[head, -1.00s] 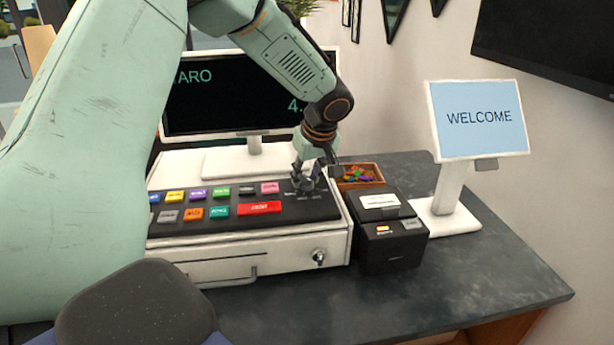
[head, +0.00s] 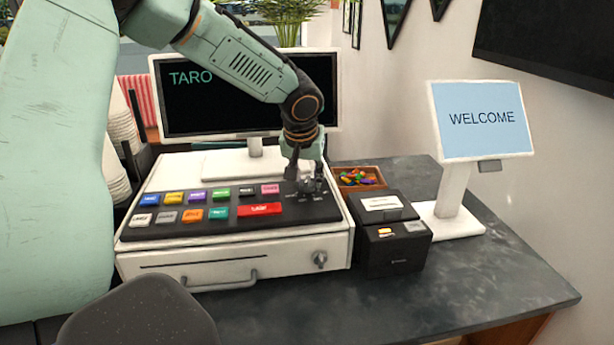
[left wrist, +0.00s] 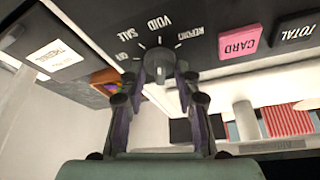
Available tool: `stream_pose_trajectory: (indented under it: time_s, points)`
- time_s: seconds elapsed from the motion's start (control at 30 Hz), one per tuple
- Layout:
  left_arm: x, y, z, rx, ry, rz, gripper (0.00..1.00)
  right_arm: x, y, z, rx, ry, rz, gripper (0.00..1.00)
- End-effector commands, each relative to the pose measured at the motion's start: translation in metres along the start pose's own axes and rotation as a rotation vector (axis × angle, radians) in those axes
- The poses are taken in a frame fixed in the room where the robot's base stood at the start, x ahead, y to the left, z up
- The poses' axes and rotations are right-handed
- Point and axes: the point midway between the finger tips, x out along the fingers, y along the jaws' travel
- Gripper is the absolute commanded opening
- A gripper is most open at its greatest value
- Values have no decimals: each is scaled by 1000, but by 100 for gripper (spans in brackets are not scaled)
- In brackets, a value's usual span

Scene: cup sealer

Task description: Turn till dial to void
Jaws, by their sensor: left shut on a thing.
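The till (head: 335,236) is a white register with a black sloping key panel. Its dial (left wrist: 158,66) is a dark round knob at the panel's right end, with OFF, SALE, VOID (left wrist: 160,24) and REPORT printed around it, upside down in the left wrist view. A pale mark shows on the knob, but I cannot tell for sure which label it points to. My left gripper (head: 308,180) comes down over the dial from above, with one finger on each side, shut on it; it also shows in the left wrist view (left wrist: 160,98). My right gripper is not in view.
Coloured keys (head: 260,210) lie left of the dial. A small box of colourful items (head: 358,178) and a black printer (head: 390,236) stand to the right. A monitor (head: 190,110) is behind, and a WELCOME screen (head: 485,122) stands far right. The front right counter is clear.

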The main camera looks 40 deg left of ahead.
Motion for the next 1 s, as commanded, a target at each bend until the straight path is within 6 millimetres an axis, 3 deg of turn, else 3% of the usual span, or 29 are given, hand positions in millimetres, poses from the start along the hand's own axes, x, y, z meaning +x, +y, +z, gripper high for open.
stream_pose_trajectory:
  time_s: [0.53,0.57,0.8,1.0]
  points:
    - [2,0,3,21,-7,8,1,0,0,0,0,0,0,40]
    - [2,0,3,21,-7,8,35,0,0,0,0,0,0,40]
    - [1,0,1,21,-4,8,55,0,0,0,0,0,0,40]
    - [0,0,1,21,-2,8,56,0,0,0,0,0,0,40]
